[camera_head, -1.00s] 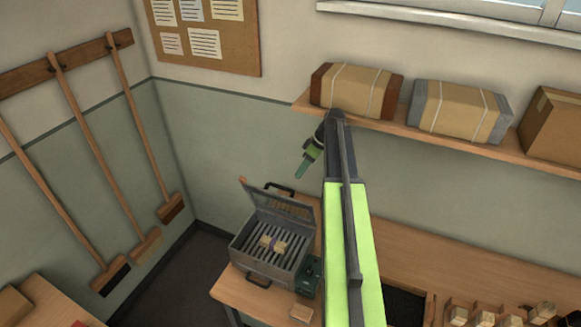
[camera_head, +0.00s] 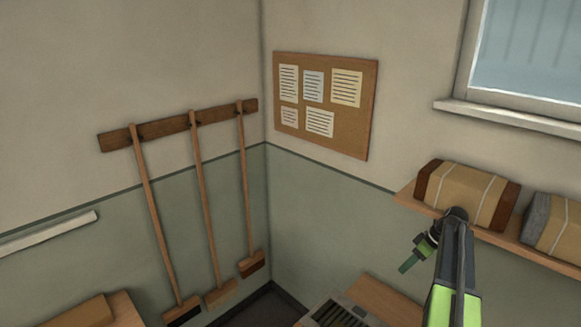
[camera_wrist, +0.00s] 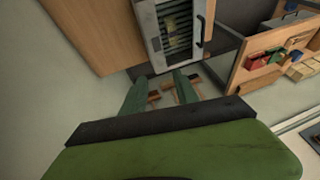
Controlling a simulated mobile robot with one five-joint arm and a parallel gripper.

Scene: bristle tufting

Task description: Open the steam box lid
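The steam box (camera_head: 318,322) is a grey metal box with dark slats, cut off at the bottom edge of the head view. The wrist view shows the box (camera_wrist: 180,28) from above on a wooden bench, with a dark handle on its right side. I cannot tell the present lid position from these views. My gripper (camera_head: 406,267) hangs in the air near the wall, above and to the right of the box. In the wrist view my gripper (camera_wrist: 160,78) shows two green fingers apart with nothing between them, and the box is beyond their tips.
A wall shelf (camera_head: 535,256) with wrapped packages (camera_head: 465,195) is close to my arm. Long brushes hang from a wooden rail (camera_head: 178,125) on the left. The wrist view shows a wooden tray (camera_wrist: 250,75) with red and green items at the right.

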